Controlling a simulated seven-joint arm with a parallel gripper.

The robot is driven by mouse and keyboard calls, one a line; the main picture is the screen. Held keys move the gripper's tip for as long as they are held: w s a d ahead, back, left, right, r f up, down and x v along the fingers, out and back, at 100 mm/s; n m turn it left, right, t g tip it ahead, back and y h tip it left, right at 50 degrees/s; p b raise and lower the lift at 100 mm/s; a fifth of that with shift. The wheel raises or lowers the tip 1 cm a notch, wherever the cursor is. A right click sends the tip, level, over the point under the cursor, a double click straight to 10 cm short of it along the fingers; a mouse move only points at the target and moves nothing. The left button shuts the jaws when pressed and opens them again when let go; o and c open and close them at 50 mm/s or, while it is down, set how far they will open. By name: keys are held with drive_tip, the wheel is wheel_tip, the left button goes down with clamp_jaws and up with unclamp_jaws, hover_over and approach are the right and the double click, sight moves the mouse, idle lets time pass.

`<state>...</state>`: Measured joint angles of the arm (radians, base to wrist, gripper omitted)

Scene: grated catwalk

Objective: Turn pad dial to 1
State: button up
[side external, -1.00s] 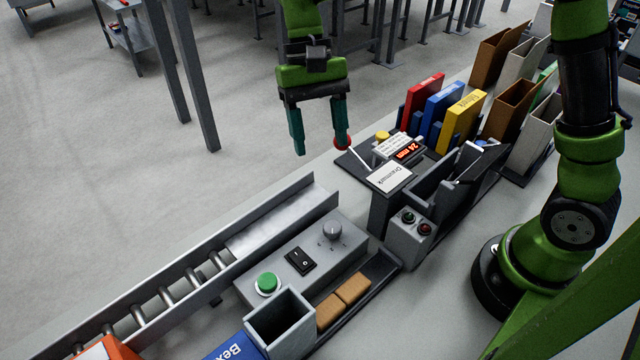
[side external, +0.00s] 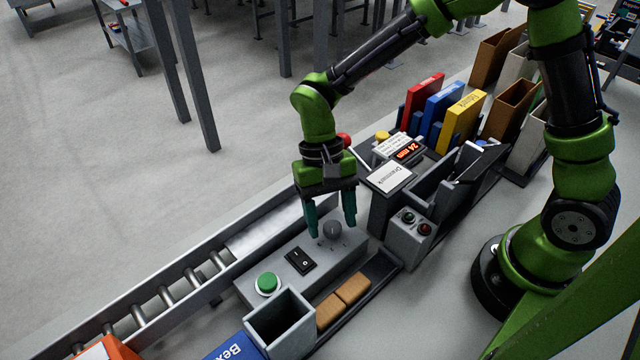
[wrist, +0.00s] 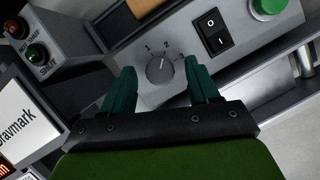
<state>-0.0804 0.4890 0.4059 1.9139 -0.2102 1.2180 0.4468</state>
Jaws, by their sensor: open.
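The pad dial (side external: 332,231) is a round grey knob on top of a grey control box (side external: 345,262).
On the same box are a black rocker switch (side external: 300,261) and a green button (side external: 267,283). A roller conveyor (side external: 190,285) runs along one side.

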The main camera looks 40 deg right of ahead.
drive_tip(key=shift+c, duration=0.2)
drive_tip(key=c, duration=1)
drive_tip(key=shift+n, duration=0.3)
drive_tip(key=n+h, duration=0.2)
drive_tip(key=n, duration=0.2)
drive_tip(key=shift+a, duration=0.2)
drive_tip(key=shift+a+n+h, duration=0.1)
drive_tip(key=shift+n+h, duration=0.6)
drive_tip(key=shift+n, duration=1.4)
drive_tip(key=o, duration=1)
